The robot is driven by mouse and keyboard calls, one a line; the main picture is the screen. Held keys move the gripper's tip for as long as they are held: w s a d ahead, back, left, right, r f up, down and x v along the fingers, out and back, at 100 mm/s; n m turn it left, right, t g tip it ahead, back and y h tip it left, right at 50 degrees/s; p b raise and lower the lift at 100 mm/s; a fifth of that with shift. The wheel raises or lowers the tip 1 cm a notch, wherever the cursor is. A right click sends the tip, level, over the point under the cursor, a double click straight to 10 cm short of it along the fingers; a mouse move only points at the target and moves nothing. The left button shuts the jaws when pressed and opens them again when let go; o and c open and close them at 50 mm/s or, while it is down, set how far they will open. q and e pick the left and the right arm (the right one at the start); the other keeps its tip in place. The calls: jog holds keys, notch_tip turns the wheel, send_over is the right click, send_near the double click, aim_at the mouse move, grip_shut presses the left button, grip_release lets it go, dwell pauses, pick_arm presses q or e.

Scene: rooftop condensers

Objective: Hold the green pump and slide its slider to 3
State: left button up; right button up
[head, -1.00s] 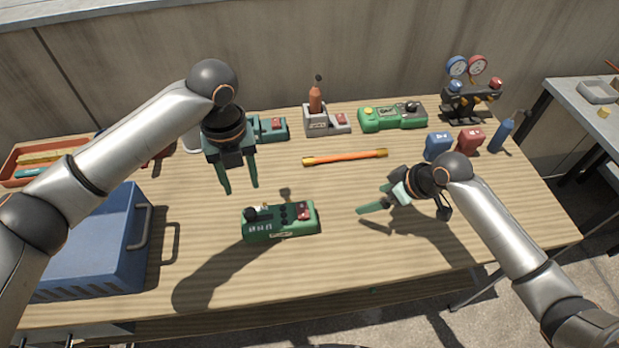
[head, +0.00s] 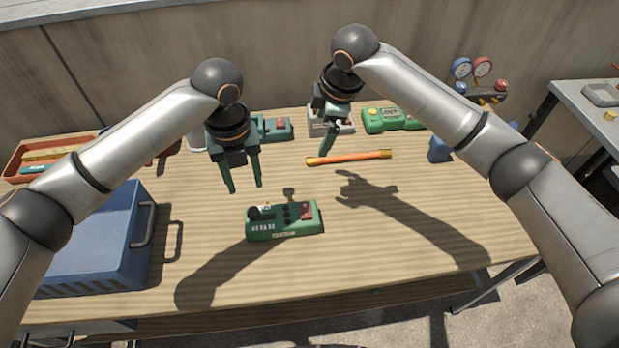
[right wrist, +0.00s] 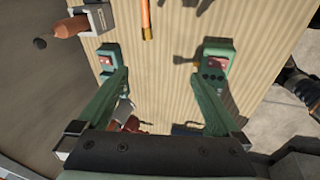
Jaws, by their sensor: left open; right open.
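The green pump (head: 284,221) lies on the wooden table in front of me, in the middle. It has a black knob at its left, black buttons, a red part at its right and a small lever at its back edge. It also shows in the right wrist view (right wrist: 217,62), partly behind a finger. Any scale numbers are too small to read. My left gripper (head: 244,188) is open, pointing down, above and behind the pump's left end, apart from it. My right gripper (head: 326,150) is open and empty, raised above the table behind the pump's right end.
A blue crate (head: 143,240) stands at the left. An orange rod (head: 350,157) lies behind the pump. A teal device (head: 280,128), a grey device (head: 345,125) and another green device (head: 385,119) stand along the back. The table right of the pump is clear.

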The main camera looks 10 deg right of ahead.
aim_at(253, 211)
jog(key=s+a+f+g, duration=0.1)
jog(key=s+f, duration=0.1)
jog(key=s+a+f+g+h, duration=0.1)
jog(key=s+f, duration=0.1)
jog(key=s, duration=0.1)
jog(key=s+a+f+n+g, duration=0.1)
jog(key=s+a+f, duration=0.1)
jog(key=s, duration=0.1)
jog(key=shift+s+a+f, duration=0.1)
jog(key=shift+s+f, duration=0.15)
jog(key=shift+f, duration=0.1)
notch_tip(253, 211, down, 12)
jog(key=shift+r, duration=0.2)
grip_shut()
pick_arm(q)
jog(key=shift+o, duration=1.3)
notch_tip(253, 211, up, 2)
jog(key=shift+r+n, duration=0.15)
jog(key=shift+n, duration=0.55)
notch_tip(253, 211, down, 12)
jog(key=shift+r, duration=0.1)
